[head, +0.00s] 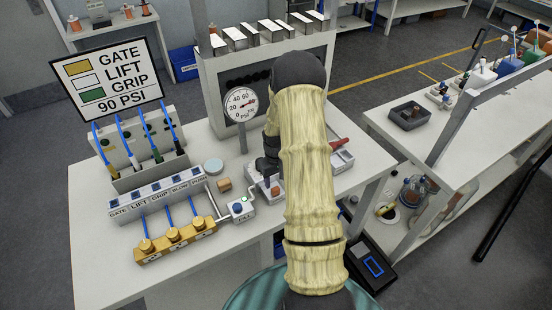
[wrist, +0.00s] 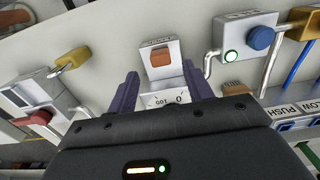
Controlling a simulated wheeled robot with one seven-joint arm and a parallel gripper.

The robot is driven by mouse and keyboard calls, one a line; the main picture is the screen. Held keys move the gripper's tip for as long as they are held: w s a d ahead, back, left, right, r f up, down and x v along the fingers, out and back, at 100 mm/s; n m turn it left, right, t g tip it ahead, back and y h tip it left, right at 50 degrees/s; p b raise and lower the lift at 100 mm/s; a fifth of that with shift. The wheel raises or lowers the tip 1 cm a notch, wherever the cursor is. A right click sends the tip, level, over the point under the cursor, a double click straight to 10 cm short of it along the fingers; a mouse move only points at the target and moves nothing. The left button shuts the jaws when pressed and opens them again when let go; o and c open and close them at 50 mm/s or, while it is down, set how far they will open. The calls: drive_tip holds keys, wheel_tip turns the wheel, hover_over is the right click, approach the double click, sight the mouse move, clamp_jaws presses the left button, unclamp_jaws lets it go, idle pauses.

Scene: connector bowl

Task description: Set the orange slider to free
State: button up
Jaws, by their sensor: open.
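The orange slider (wrist: 160,57) sits on a small pale block (wrist: 159,74) ahead of my gripper in the wrist view. A label on the block is too small to read. The slider also shows small in the head view (head: 274,183), just below my gripper. My gripper (wrist: 160,82) is open and empty, with its two dark fingers to the left and right of the block's near part. The slider lies beyond the fingertips in the picture, and I cannot tell the height between them. In the head view my arm hides most of the gripper.
A grey box with a blue button (wrist: 261,38) and a lit green one stands right of the slider. A yellow padlock-like piece (wrist: 72,58) and a red handle (wrist: 33,118) are at the left. The pressure gauge (head: 242,104) stands close to my arm.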

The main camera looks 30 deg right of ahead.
sight(276, 190)
wheel_tip(276, 190, up, 12)
drive_tip(key=b, duration=0.2)
drive_tip(key=shift+f+b, duration=0.15)
drive_tip(key=shift+b, duration=0.2)
drive_tip(key=s+a+r+t, duration=0.1)
drive_tip(key=s+a+r, duration=0.2)
drive_tip(key=s+a, duration=0.4)
drive_tip(key=s+a+r+t, duration=0.1)
drive_tip(key=s+a+r, duration=0.2)
drive_tip(key=s+a, duration=0.5)
drive_tip(key=a, duration=0.4)
drive_tip(key=shift+s+a+r+n+t, duration=0.15)
drive_tip(key=shift+a+r+n+t, duration=0.15)
drive_tip(key=shift+r, duration=0.1)
idle(1.9)
drive_tip(key=c, duration=0.3)
